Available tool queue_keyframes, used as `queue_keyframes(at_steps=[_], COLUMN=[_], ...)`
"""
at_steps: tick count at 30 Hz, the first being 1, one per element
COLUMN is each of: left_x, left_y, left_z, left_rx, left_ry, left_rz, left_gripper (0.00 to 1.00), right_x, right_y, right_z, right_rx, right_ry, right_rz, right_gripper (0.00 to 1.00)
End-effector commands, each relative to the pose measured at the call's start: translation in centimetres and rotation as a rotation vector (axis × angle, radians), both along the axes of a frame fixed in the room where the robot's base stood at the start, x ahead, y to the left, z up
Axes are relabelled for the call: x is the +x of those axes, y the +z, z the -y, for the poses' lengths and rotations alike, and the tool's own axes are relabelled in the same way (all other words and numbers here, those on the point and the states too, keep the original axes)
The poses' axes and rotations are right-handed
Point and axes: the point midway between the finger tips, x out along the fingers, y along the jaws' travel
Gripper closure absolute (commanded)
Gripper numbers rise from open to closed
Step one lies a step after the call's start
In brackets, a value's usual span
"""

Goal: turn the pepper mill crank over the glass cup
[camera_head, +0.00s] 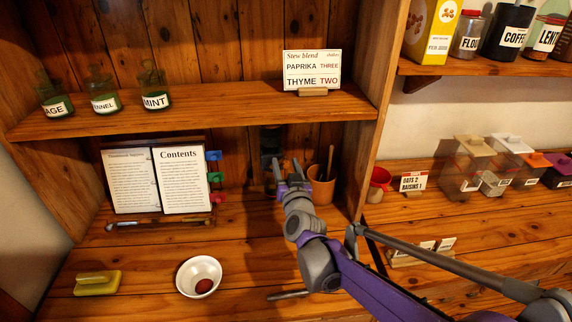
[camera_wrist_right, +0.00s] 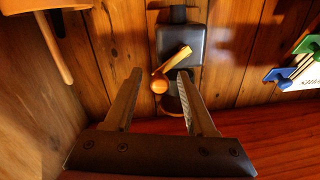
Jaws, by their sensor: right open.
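The pepper mill (camera_head: 269,138) is a dark box on the back wall under the shelf, partly hidden by my right gripper (camera_head: 288,170) in the head view. In the right wrist view, which looks upside down, the mill (camera_wrist_right: 182,45) shows a brass crank (camera_wrist_right: 173,60) with a round wooden knob (camera_wrist_right: 159,84). My right gripper (camera_wrist_right: 160,80) is open and empty. The knob appears between its fingertips in that view; I cannot tell if they touch it. I cannot make out the glass cup clearly. My left gripper is not in view.
A brown pot (camera_head: 322,184) with a utensil stands close to the right of my right gripper. An open book (camera_head: 156,181) with coloured clips (camera_head: 214,177) stands to the left. The shelf (camera_head: 200,112) is above. A white bowl (camera_head: 199,275) and yellow-handled object (camera_head: 97,283) are in front.

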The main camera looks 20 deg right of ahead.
Motion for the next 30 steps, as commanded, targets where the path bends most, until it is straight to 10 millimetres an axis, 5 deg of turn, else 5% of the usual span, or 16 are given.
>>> queue_keyframes(at_steps=[8, 18, 30], left_x=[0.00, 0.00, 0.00], left_y=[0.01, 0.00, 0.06], left_z=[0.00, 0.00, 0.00], left_rx=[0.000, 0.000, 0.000], left_ry=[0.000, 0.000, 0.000], left_rz=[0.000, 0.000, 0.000], left_gripper=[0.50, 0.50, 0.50], right_x=[0.17, 0.16, 0.10], right_y=[-0.03, -0.03, -0.25], right_z=[0.05, 0.04, 0.12], right_rx=[0.000, 0.000, 0.033], right_ry=[0.000, 0.000, 0.001], right_rz=[0.000, 0.000, 0.008], right_gripper=[0.44, 1.00, 1.00])
